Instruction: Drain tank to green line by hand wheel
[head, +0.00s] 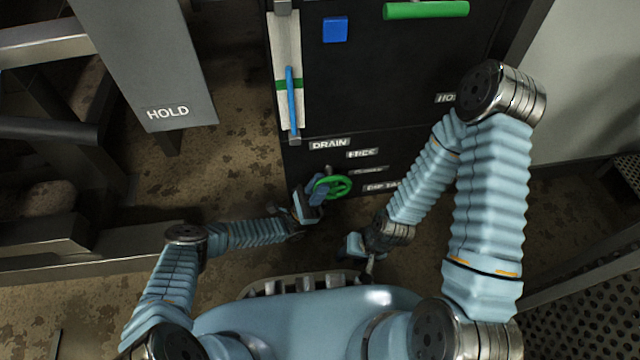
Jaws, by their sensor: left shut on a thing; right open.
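The green hand wheel (340,187) is low on the front of the dark cabinet, under the DRAIN label (329,144). My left gripper (319,189) is shut on the wheel's left side and hides part of its rim. The level gauge is a pale upright strip (282,50) with a blue column (291,105) in it. The green line (279,84) crosses the strip, and the column's top stands a little above it. My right gripper (358,250) is open and empty, below and right of the wheel, apart from the cabinet.
The dark cabinet (400,65) carries a blue square (335,29), a green bar handle (426,10) and a FREE label (362,153). A grey panel marked HOLD (160,70) and metal framing stand at left. Perforated metal (590,310) lies at lower right. Stained floor (225,165) is open between.

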